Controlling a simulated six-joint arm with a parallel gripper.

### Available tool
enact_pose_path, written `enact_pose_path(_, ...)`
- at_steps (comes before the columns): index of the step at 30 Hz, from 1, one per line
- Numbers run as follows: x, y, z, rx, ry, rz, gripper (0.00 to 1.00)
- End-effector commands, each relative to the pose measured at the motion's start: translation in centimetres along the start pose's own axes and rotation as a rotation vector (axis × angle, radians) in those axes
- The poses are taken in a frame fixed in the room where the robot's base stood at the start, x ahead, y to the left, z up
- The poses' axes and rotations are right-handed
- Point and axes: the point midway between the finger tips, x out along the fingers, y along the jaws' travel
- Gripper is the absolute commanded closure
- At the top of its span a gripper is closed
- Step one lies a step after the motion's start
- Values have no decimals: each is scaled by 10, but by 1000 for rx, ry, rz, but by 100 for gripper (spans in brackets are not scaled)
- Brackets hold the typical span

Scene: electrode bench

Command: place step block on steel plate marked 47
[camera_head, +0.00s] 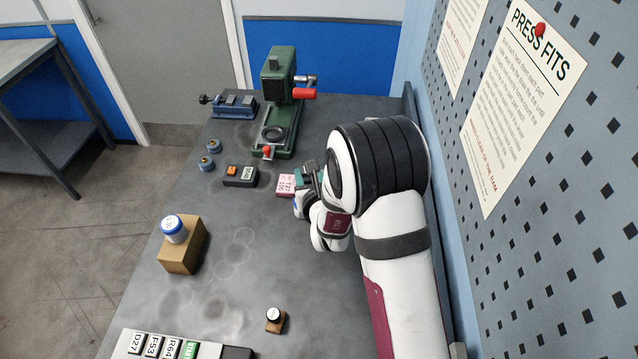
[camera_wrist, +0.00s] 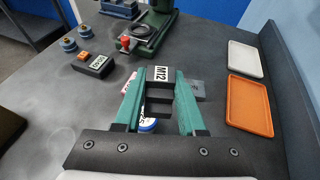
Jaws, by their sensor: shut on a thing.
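The step block (camera_wrist: 159,84) is black with a white M12 label on its top. My gripper (camera_wrist: 160,78) is shut on it, with a green finger on each side. In the head view my gripper (camera_head: 309,171) is at the middle of the bench, partly behind my own wrist, and I cannot make out the block there. A small grey flat piece (camera_wrist: 199,90) shows just right of the right finger in the wrist view; it may be the steel plate, but I see no 47 on it. The gap between block and bench is hard to judge.
A pink-and-white box (camera_head: 286,186) and a blue-and-white item (camera_wrist: 148,124) lie close to the gripper. A green press (camera_head: 279,105) stands behind, with a black switch box (camera_head: 240,176) to the left. Orange (camera_wrist: 250,105) and white (camera_wrist: 245,59) trays lie right.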

Motion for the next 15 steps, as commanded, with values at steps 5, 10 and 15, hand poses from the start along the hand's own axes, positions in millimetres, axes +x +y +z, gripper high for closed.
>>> enact_pose_path(5,62,-43,33,-25,-4,57,100)
enact_pose_path(10,86,-73,44,-33,-1,78,100)
enact_pose_path(15,104,-76,7,-32,4,83,100)
